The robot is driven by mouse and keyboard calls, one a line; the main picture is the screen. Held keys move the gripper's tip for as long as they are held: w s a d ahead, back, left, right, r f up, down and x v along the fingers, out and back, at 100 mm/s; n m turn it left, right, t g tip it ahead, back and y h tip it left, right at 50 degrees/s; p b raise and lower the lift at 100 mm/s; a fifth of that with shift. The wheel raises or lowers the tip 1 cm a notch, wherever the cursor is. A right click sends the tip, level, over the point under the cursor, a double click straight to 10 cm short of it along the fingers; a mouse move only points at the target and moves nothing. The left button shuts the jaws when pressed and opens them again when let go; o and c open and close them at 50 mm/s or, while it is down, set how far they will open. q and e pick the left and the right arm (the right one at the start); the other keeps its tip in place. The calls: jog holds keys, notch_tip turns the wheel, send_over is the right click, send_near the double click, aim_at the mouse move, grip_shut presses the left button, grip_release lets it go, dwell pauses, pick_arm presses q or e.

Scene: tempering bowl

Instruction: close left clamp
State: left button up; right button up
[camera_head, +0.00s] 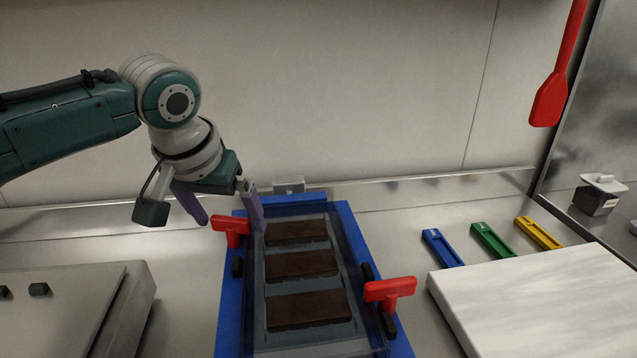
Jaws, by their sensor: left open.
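The left clamp has a red handle (231,230) at the back left of a blue-framed mold (230,318). The right clamp's red handle (390,290) is at the mold's right side. The mold holds 3 dark brown bars, the middle one (300,265) among them. My left gripper (228,220) is open, with its purple fingers pointing down on either side of the left clamp's handle. I cannot tell whether a finger touches it. My right gripper is not in view.
A white board (545,305) lies on the right. Blue (441,247), green (492,240) and yellow (538,233) holders lie behind it. A grey appliance (65,310) stands at left. A red spatula (550,98) hangs at upper right. Bare steel counter (180,300) separates appliance and mold.

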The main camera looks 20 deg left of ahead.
pick_arm(q)
jog(key=c, duration=1.2)
jog(key=n+p, duration=0.2)
jog(key=p, duration=0.1)
jog(key=shift+d+r+y+p, duration=0.2)
jog(key=shift+r+y+p, duration=0.1)
jog(key=shift+r, duration=0.05)
jog(key=shift+c, duration=0.2)
jog(key=shift+f+n+g, duration=0.1)
jog(key=shift+n+g, duration=0.2)
jog(key=shift+n, duration=0.4)
jog(key=shift+f+n+y+p, duration=0.1)
jog(key=shift+n+y+p, duration=0.3)
jog(key=shift+n, duration=0.1)
jog(key=shift+f, duration=0.15)
jog(key=shift+a, duration=0.1)
